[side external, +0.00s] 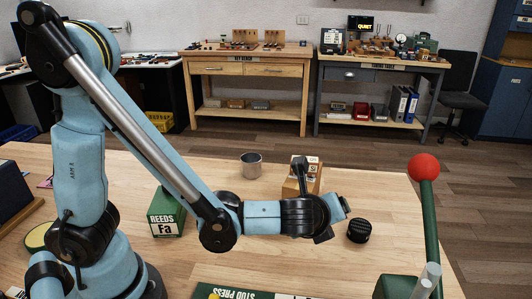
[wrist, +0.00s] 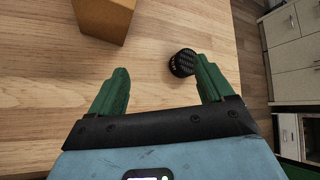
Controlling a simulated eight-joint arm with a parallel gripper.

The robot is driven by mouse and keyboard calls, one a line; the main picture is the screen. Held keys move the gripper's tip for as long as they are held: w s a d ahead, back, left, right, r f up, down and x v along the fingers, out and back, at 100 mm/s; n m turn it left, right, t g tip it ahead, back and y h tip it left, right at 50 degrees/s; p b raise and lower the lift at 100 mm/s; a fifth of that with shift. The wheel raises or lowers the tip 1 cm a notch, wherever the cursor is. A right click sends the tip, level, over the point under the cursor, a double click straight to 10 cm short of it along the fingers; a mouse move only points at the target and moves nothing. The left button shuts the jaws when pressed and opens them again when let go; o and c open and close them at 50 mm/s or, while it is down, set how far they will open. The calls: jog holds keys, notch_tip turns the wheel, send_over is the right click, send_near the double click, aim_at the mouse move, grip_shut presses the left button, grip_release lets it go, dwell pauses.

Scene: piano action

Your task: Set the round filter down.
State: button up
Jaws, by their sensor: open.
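The round filter, a short black ribbed cylinder (side external: 359,231), stands on the light wood table near its right edge. In the wrist view the filter (wrist: 181,64) shows just inside the tip of the right finger; I cannot tell there whether they touch. My gripper (wrist: 160,68) is open, with its two green fingers spread wide and nothing held between them. In the side view my gripper (side external: 341,210) is to the left of the filter, with a small gap in the picture, and is partly hidden by the wrist.
A wooden block (side external: 300,186) stands behind my gripper, and a metal cup (side external: 251,166) is farther left. A green reeds box (side external: 166,214) is at the left. A green lever with a red ball (side external: 424,168) rises at the right. Bare table lies around the filter.

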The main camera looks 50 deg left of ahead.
jog(key=s+a+r+n+g+h, duration=0.1)
jog(key=s+a+n, duration=0.3)
jog(key=n, duration=0.6)
jog(key=s+a+r+n+g+h, duration=0.1)
jog(key=s+a+r+n+h, duration=0.2)
jog(key=a+n, duration=0.4)
jog(key=s+r+n, duration=0.1)
jog(key=s+n, duration=0.1)
jog(key=n, duration=0.2)
jog(key=shift+s+r+n, duration=0.15)
jog(key=shift+r+n, duration=0.1)
jog(key=shift+n, duration=0.05)
jog(key=shift+o, duration=0.5)
jog(key=shift+s+a+r+n, duration=0.15)
jog(key=shift+s+n, duration=0.2)
jog(key=shift+n, duration=0.45)
jog(key=shift+w, duration=0.1)
